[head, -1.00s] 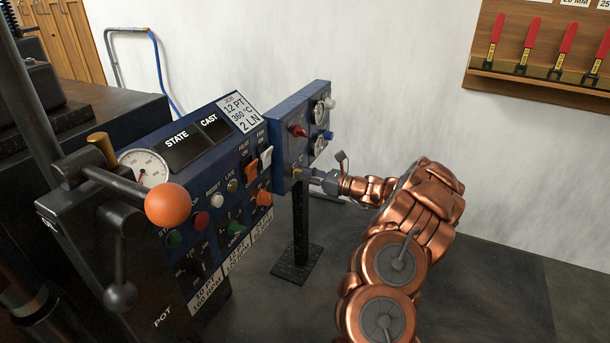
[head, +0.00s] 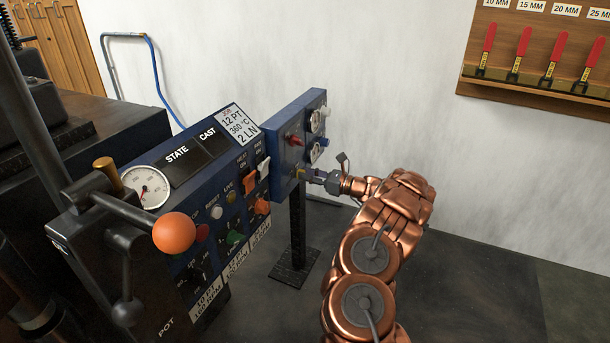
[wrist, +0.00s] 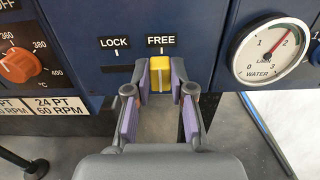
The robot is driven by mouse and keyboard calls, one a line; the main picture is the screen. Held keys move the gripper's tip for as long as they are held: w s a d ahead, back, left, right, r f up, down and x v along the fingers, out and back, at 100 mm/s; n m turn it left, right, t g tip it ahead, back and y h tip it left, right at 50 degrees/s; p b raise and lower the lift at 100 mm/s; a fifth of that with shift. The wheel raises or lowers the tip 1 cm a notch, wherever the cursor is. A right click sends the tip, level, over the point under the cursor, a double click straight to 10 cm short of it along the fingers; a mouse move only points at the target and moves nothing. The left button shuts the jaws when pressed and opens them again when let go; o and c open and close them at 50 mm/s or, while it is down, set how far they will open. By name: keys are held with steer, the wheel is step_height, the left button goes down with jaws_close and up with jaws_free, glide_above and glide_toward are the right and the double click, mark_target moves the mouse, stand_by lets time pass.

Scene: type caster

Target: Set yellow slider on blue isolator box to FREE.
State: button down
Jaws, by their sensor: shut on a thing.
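The blue isolator box (head: 283,150) stands on a black post in the head view. In the wrist view its front (wrist: 200,50) carries LOCK and FREE labels, with FREE on the right. The yellow slider (wrist: 164,73) sits directly below the FREE label (wrist: 161,40), at the right of its track. The dark slot (wrist: 117,68) below LOCK (wrist: 115,43) is empty. My gripper (wrist: 165,84) is shut on the slider, with a purple pad on either side of it. In the head view my gripper (head: 312,175) meets the box's lower part, and the slider is mostly hidden.
A water gauge (wrist: 271,48) is right of the slider. The casting machine's panel, with an orange knob (wrist: 20,64), is left. An orange ball lever (head: 174,232) is nearer me. Open floor and a white wall lie right of the box.

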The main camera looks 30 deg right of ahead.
steer(key=shift+w+d, duration=0.1)
steer(key=shift+d, duration=0.2)
steer(key=c, duration=1)
jaws_free()
steer(key=shift+d, duration=0.1)
steer(key=v, duration=1.1)
steer(key=shift+s+d, duration=0.2)
steer(key=shift+s, duration=0.2)
